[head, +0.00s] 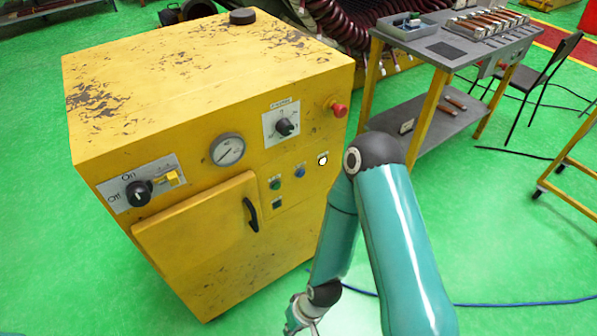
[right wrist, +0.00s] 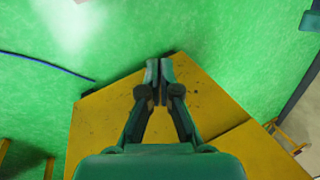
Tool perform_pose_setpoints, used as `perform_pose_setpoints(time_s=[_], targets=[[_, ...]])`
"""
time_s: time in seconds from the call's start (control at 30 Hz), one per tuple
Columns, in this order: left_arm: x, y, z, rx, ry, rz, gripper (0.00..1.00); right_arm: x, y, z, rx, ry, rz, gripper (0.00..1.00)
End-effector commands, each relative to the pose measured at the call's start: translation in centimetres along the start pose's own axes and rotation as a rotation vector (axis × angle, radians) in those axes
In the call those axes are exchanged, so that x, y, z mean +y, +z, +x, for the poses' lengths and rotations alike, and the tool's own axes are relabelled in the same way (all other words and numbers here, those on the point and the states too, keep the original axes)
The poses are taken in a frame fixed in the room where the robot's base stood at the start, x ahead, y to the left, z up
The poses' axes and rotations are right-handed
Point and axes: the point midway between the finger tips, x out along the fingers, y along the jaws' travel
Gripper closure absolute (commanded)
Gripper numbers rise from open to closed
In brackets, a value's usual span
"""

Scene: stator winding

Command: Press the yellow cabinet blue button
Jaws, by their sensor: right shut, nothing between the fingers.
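The worn yellow cabinet (head: 190,85) stands at the left of the head view. Its front has a small blue button (head: 300,170), right of a green button (head: 275,183) and left of a pale round knob or light (head: 322,160). My right gripper (head: 303,318) is at the bottom edge of the head view, well below the blue button and partly cut off. In the right wrist view the fingers (right wrist: 158,72) are closed together and empty, with a yellow surface (right wrist: 215,100) behind them. No blue button shows there. My left gripper is not in view.
The cabinet front also carries a red knob (head: 338,109), a selector switch (head: 284,127), a gauge (head: 227,149), a black door handle (head: 250,214) and an on/off switch (head: 138,193). A grey workbench (head: 450,50) stands behind right. A blue cable (head: 520,304) lies on the green floor.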

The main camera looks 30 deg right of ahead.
Motion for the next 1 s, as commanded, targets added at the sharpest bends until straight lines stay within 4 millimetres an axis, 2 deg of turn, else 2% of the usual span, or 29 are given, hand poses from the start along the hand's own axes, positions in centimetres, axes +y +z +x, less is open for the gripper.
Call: perform_pose_setpoints(time_s=[0.17, 0.27, 0.37, 0.47, 0.57, 0.6, 0.7, 0.8, 0.9, 1.0], targets=[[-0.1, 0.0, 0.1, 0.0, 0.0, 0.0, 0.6, 0.0, -0.1, 0.1, 0.005, 0.0, 0.001, 1.0], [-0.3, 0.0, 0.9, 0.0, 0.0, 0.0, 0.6, 0.3, -1.3, 0.6, 0.044, 0.004, 0.012, 1.0], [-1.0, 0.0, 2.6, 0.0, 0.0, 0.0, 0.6, 1.1, -3.9, 1.6, 0.138, 0.013, 0.038, 1.0], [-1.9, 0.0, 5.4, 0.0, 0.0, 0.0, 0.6, 2.3, -8.3, 2.5, 0.302, 0.026, 0.082, 1.0], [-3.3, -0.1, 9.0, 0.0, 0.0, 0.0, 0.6, 4.0, -14.1, 2.5, 0.537, 0.042, 0.146, 1.0], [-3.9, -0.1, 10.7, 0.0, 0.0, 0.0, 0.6, 4.9, -16.6, 2.0, 0.648, 0.049, 0.177, 1.0], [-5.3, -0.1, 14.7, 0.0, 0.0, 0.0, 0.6, 7.0, -22.1, -0.6, 0.934, 0.063, 0.256, 1.0], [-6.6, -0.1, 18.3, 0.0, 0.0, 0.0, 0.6, 9.3, -25.7, -4.4, 1.213, 0.076, 0.336, 1.0], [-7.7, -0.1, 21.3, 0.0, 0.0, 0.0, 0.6, 11.2, -27.4, -8.6, 1.463, 0.087, 0.405, 1.0], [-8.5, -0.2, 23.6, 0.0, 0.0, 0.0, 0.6, 12.7, -27.6, -12.2, 1.66, 0.098, 0.462, 1.0]])
